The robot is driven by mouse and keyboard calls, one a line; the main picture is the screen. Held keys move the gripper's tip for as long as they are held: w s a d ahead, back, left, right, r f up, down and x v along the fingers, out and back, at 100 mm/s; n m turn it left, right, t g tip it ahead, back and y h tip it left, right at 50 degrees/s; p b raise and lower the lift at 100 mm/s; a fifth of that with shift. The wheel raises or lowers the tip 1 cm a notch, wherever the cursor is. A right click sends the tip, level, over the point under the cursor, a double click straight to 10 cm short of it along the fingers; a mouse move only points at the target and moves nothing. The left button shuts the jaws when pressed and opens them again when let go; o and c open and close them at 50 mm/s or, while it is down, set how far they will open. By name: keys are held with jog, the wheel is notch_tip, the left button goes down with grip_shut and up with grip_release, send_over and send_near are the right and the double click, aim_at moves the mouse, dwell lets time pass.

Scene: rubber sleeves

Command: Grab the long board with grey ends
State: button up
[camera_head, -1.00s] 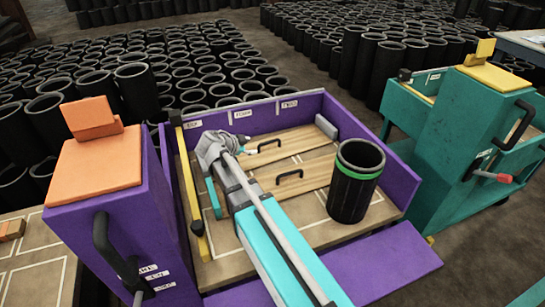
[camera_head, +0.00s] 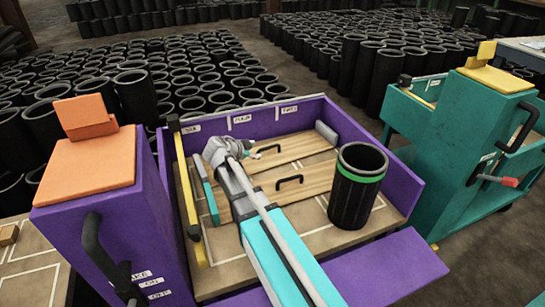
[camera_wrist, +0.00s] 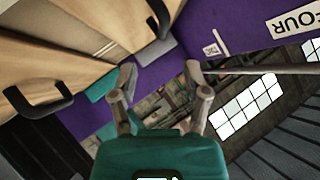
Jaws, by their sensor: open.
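The pale wooden board with a grey end (camera_head: 326,132) lies at the back of the purple cart tray. Its black handle (camera_head: 268,149) is partly covered by my arm, and its left end is hard to make out. In the wrist view its grey end (camera_wrist: 155,53) and handle (camera_wrist: 159,16) show at upper left. A second wooden board (camera_head: 305,178) with a black handle and a teal end (camera_head: 212,204) lies nearer. My gripper (camera_head: 256,153) is over the back board near its handle. In the wrist view its two fingers (camera_wrist: 160,75) are apart with nothing between them.
A black sleeve with a green band (camera_head: 357,190) stands upright at the tray's right, hiding the nearer board's right end. Purple walls (camera_head: 265,122) and a yellow bar (camera_head: 188,190) edge the tray. A teal cart (camera_head: 475,140) stands right; black sleeves (camera_head: 190,85) fill the floor behind.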

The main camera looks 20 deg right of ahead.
aim_at(268, 148)
jog(key=shift+b+x, duration=0.9)
jog(key=shift+x, duration=1.5)
jog(key=shift+d, duration=0.1)
jog(key=shift+b+x, duration=1.15)
jog(key=shift+x, duration=1.45)
jog(key=shift+r, duration=0.15)
jog(key=shift+c, duration=0.3)
grip_shut()
